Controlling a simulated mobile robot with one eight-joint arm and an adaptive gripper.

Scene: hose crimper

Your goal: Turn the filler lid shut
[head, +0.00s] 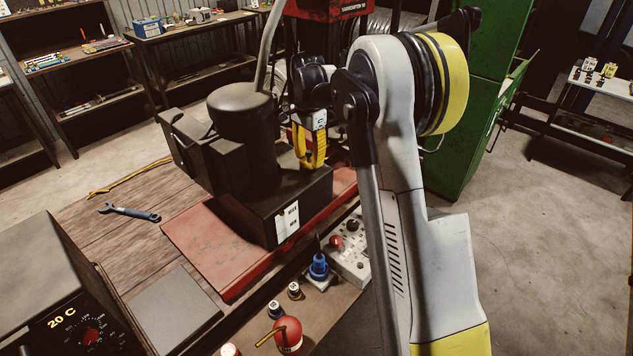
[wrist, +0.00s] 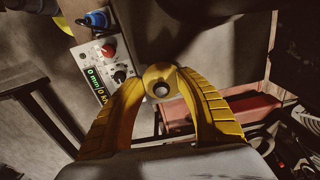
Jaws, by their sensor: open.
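The filler lid (wrist: 160,82) is a small round tan cap with a dark centre. In the wrist view it lies between the tips of my yellow gripper (wrist: 161,84). The fingers are open, one on each side of the lid; I cannot tell whether they touch it. In the head view my gripper (head: 311,163) points down at the top of the black tank (head: 262,222) of the crimper's pump unit. There the lid is hidden by the fingers, and its turned angle does not show.
A dark motor cylinder (head: 240,125) stands just left of my gripper on the red base (head: 205,250). A control box (head: 352,250) with knobs sits in front, beside a blue fitting (head: 318,266) and a red oil can (head: 288,335). A wrench (head: 128,212) lies on the wooden bench.

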